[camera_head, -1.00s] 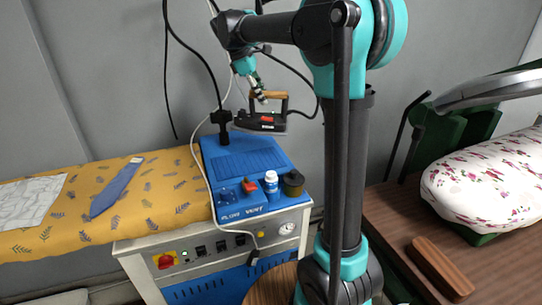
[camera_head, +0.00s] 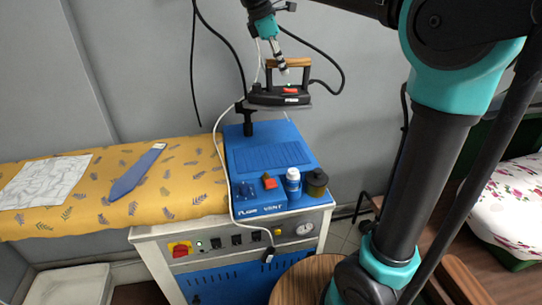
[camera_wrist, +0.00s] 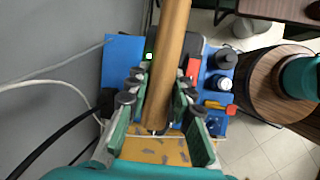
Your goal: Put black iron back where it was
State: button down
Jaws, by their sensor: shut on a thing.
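The black iron (camera_head: 279,97) has a wooden handle (camera_head: 288,63) and a red switch on top. It hangs level in the air above the far end of the blue ironing-machine top (camera_head: 268,157). My gripper (camera_head: 284,70) is shut on the iron's handle from above. In the wrist view the wooden handle (camera_wrist: 170,60) lies between the green finger pads of my gripper (camera_wrist: 160,100), and the iron's body is mostly hidden under it. The blue top has a ribbed pad and shows clear space between it and the iron.
Cables hang near the iron. A yellow ironing board (camera_head: 90,215) with a blue tie (camera_head: 137,172) lies left.

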aim_at(263, 98)
jog(key=shift+s+a+r+n, duration=0.4)
jog(key=shift+s+a+r, duration=0.25)
jog(key=shift+s+a, duration=0.2)
notch_tip(263, 98, down, 20)
dwell(0.5)
jog(key=c, duration=1.8)
grip_release()
jog(key=shift+w+f, duration=0.1)
jog(key=shift+f, duration=0.05)
jog(key=o, duration=0.5)
jog(key=v, duration=1.2)
jog(key=shift+s+d, duration=0.15)
jog(key=shift+s, duration=0.15)
